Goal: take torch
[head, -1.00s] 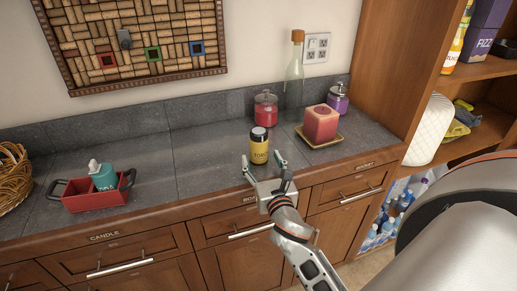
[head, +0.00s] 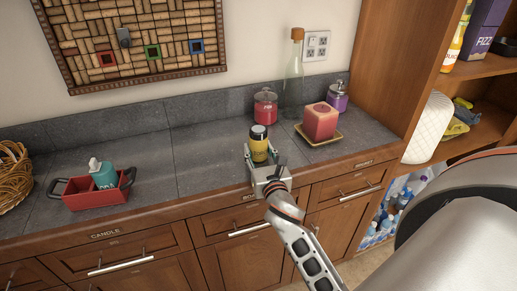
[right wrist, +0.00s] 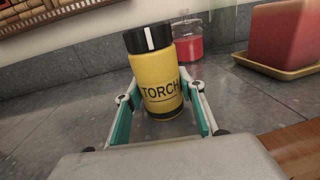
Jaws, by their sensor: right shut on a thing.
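The torch (head: 259,146) is a yellow cylinder with a black cap, standing upright on the grey counter. In the right wrist view the torch (right wrist: 158,75) faces me with the word TORCH on its side. My right gripper (head: 262,156) reaches it from the front edge of the counter. Its two teal-padded fingers (right wrist: 160,110) are on either side of the torch's lower half, shut on it. The torch's base appears to rest on the counter. My left gripper is in neither view.
A pink candle (head: 320,121) on a yellow plate stands to the right of the torch. Behind are a red jar (head: 265,106), a glass bottle (head: 294,80) and a purple jar (head: 337,96). A red caddy (head: 92,191) sits at left. The counter between caddy and torch is clear.

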